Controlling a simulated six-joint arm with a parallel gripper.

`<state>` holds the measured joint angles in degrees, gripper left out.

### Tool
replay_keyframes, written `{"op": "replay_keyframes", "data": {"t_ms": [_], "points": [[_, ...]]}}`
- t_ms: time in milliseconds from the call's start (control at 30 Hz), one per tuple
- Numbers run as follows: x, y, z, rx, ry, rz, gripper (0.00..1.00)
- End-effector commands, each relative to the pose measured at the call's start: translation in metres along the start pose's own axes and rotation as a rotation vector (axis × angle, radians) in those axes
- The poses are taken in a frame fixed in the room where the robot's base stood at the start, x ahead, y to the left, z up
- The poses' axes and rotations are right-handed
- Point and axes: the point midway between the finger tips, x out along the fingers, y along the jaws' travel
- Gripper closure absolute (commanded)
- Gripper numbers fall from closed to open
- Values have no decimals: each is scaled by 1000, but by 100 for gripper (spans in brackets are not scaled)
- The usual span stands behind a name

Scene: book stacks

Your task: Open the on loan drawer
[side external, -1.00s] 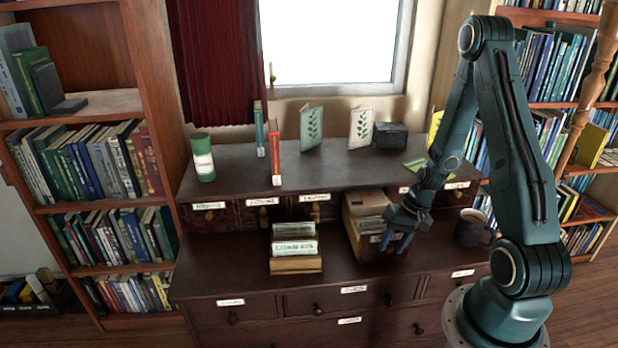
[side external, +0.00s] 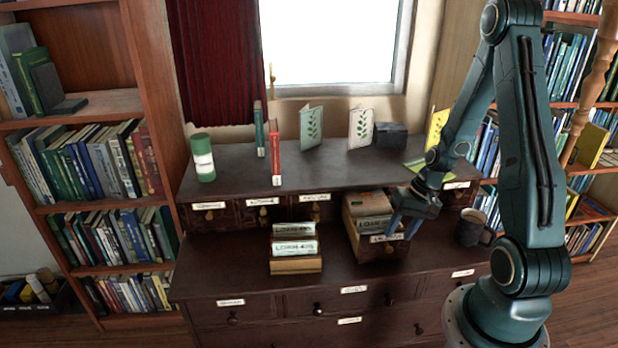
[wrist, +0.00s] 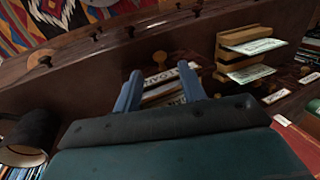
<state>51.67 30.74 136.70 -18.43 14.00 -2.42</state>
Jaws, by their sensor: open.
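A small wooden drawer (side external: 362,245) stands pulled out from the row of small drawers in the side view, with cards inside and a label (side external: 388,238) on its front. That label is too small to read there. In the wrist view a white label reading "LOAN" (wrist: 165,76) shows between the fingers, partly hidden, with a knob (wrist: 159,57) beyond it. My gripper (side external: 402,230) is open at the right front of the pulled-out drawer, its fingers (wrist: 160,70) apart. Whether a finger touches the drawer I cannot tell.
A card box (side external: 296,265) stands on the desk left of the drawer. A dark mug (side external: 470,230) stands to the right. Green canister (side external: 202,160), books and cards (side external: 361,124) stand on the upper shelf. Desk surface between the card box and drawer is clear.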

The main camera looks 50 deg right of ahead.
Motion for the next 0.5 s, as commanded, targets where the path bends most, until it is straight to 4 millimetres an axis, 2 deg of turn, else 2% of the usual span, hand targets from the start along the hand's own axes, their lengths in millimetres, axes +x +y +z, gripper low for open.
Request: {"op": "replay_keyframes", "data": {"t_ms": [500], "points": [[-63, 0, -1, 0, 4, 0, 59]]}}
